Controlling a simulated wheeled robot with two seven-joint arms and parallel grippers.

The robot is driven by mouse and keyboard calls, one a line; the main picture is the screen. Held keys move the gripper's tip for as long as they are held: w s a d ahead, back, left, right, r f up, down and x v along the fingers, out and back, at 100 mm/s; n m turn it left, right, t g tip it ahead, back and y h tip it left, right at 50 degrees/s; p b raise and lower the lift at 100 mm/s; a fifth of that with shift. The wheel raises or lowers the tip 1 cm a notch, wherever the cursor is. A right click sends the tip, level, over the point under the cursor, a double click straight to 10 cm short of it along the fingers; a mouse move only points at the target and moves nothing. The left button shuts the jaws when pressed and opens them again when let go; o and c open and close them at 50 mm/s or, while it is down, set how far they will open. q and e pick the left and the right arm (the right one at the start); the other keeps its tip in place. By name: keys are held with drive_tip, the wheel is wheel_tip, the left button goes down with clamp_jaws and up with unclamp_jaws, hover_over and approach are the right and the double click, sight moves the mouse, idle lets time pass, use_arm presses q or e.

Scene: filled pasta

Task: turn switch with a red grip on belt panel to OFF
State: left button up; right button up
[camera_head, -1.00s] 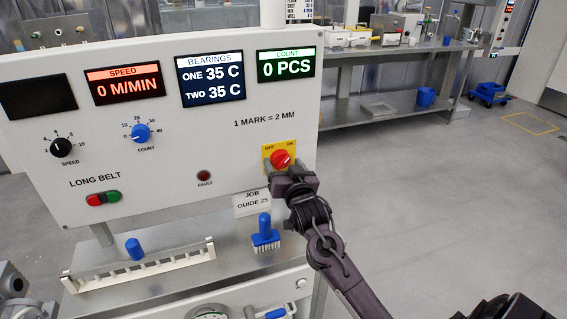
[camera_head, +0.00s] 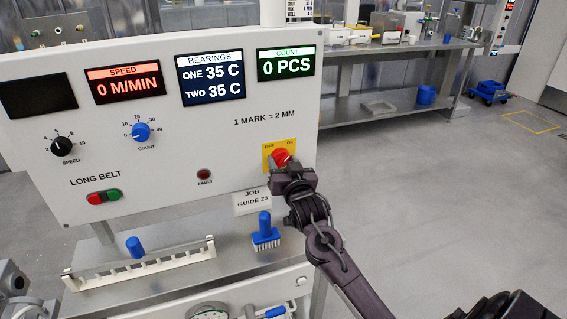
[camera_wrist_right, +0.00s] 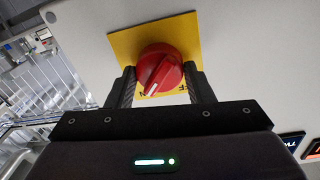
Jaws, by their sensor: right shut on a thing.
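The switch with a red grip (camera_head: 280,157) sits on a yellow plate (camera_head: 268,160) at the lower right of the belt panel (camera_head: 190,135). OFF is marked at the plate's upper left, ON at its upper right. My right gripper (camera_head: 286,168) is at the switch and covers its lower part in the head view. In the right wrist view, the gripper (camera_wrist_right: 160,88) has one finger on each side of the red grip (camera_wrist_right: 159,68) and is shut on it. There the plate appears upside down, and the grip's white mark points lower left, toward the ON side. My left gripper is not in view.
The panel also has a blue COUNT knob (camera_head: 140,132), a black SPEED knob (camera_head: 62,146) and a red-green button pair (camera_head: 104,197). A blue-handled brush (camera_head: 265,232) stands on the bench below, near my right forearm. The floor on the right is open.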

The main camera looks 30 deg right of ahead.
drive_tip(key=n+p, duration=0.1)
drive_tip(key=n, duration=0.2)
drive_tip(key=shift+r+p, duration=0.15)
drive_tip(key=shift+p, duration=0.2)
drive_tip(key=n+p, duration=0.2)
drive_tip(key=n, duration=0.4)
drive_tip(key=shift+t, duration=0.3)
drive_tip(key=n+p, duration=0.1)
drive_tip(key=n, duration=0.3)
drive_tip(key=shift+n+p, duration=0.4)
drive_tip(key=shift+f+n+y+p, duration=0.15)
drive_tip(key=shift+n+p, duration=0.15)
drive_tip(key=shift+n, duration=0.75)
drive_tip(key=shift+f+n+y+p, duration=0.15)
drive_tip(key=shift+n+p, duration=0.15)
drive_tip(key=shift+n, duration=0.75)
drive_tip(key=shift+t, duration=0.3)
drive_tip(key=o, duration=1)
drive_tip(key=shift+c, duration=0.2)
